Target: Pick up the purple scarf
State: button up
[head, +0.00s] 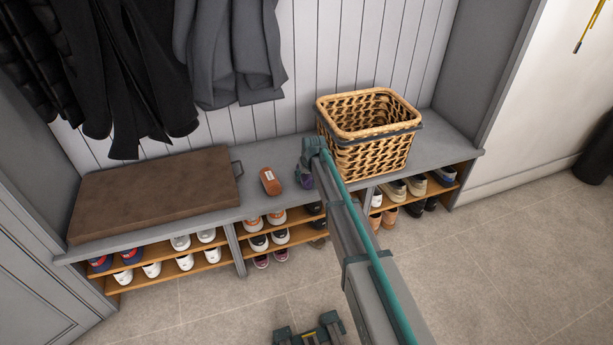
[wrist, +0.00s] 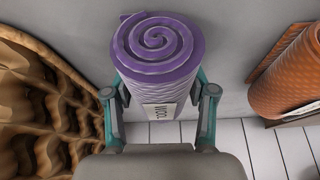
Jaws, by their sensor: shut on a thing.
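The purple scarf (wrist: 158,48) is rolled up, with its spiral end facing the camera and a white label on its side, in the wrist view. My gripper (wrist: 158,105) has a finger on each side of the roll and is shut on it. I cannot tell whether the scarf touches the bench top.
A wicker basket (head: 372,155) stands just right of my gripper on the grey bench (head: 245,195). Shoes fill the shelves below. Coats (head: 225,55) hang behind.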

jog(key=shift+r, duration=0.15)
jog(key=shift+r, duration=0.25)
notch_tip(320, 180, up, 2)
jog(key=shift+r+p, duration=0.25)
jog(key=shift+p, duration=0.05)
jog(key=s+r, duration=0.1)
jog(key=r, duration=0.1)
jog(key=s+d+r, duration=0.1)
jog(key=s+r, duration=0.1)
jog(key=s+r+p, duration=0.1)
jog(key=s+r, duration=0.1)
jog(key=shift+s+d+r, duration=0.1)
jog(key=shift+d+r, duration=0.1)
jog(key=shift+r, duration=0.05)
jog(key=s+d+r, duration=0.2)
jog(key=s+r, duration=0.1)
jog(key=s, duration=0.5)
jog(key=shift+s+d+r+p, duration=0.15)
jog(key=shift+s+r+p, duration=0.05)
jog(key=shift+r+p, duration=0.2)
